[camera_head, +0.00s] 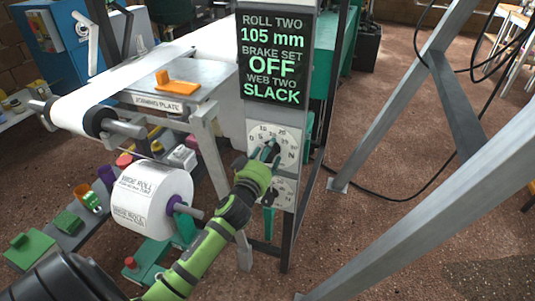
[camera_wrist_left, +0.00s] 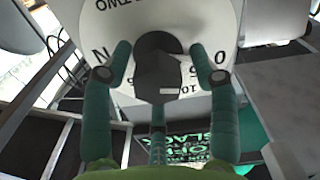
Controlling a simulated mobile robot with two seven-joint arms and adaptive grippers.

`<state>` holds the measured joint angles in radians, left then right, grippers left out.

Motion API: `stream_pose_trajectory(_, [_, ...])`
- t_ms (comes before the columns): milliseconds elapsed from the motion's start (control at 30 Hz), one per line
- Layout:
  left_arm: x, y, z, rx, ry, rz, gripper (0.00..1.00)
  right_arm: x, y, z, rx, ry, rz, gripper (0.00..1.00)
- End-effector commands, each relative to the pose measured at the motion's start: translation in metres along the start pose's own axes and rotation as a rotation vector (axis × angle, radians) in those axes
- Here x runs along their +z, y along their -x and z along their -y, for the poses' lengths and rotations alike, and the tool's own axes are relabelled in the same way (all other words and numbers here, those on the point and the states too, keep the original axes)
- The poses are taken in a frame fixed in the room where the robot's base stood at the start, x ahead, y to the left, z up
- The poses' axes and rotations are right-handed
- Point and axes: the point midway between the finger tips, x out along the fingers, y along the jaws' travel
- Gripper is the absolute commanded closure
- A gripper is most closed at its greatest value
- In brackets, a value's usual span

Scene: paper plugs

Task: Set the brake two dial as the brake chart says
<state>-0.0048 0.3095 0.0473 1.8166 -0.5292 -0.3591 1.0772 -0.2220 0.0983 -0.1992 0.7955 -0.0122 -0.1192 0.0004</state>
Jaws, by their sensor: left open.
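The upper white dial (camera_head: 288,146) sits on the grey panel under the screen. In the head view my left gripper (camera_head: 268,152) is at the dial face and hides much of the knob. The fingers are apart, one on each side of the knob; I cannot tell whether they touch it. The knob's exact setting is unclear. My right gripper is not in view.
The screen (camera_head: 275,54) reads "ROLL TWO 105 mm", "BRAKE SET OFF", "WEB TWO SLACK". A second dial (camera_head: 284,190) lies below, partly hidden by my arm. A wide paper roll (camera_head: 150,195) hangs at the left. Grey frame legs (camera_head: 400,115) stand at the right.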

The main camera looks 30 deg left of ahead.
Motion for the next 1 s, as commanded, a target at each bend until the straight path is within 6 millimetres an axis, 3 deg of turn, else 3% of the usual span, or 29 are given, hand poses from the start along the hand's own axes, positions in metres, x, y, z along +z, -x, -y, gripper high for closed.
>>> stream_pose_trajectory(67, [0.0, 0.0, 0.0, 0.0, 0.0, 0.0, 0.45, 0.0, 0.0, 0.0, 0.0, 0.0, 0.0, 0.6])
stream_pose_trajectory(100, [0.0, 0.0, 0.0, 0.0, 0.0, 0.0, 0.61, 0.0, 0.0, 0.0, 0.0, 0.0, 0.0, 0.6])
stream_pose_trajectory(200, [0.0, 0.0, 0.0, 0.0, 0.0, 0.0, 0.96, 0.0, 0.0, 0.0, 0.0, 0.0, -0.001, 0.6])
stream_pose_trajectory(667, [-0.005, -0.001, 0.0, -0.001, -0.052, -0.007, 0.97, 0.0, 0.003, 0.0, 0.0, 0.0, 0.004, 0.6])
stream_pose_trajectory(1000, [-0.008, -0.001, -0.001, -0.003, -0.29, -0.013, 0.97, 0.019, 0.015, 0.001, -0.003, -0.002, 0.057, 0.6])
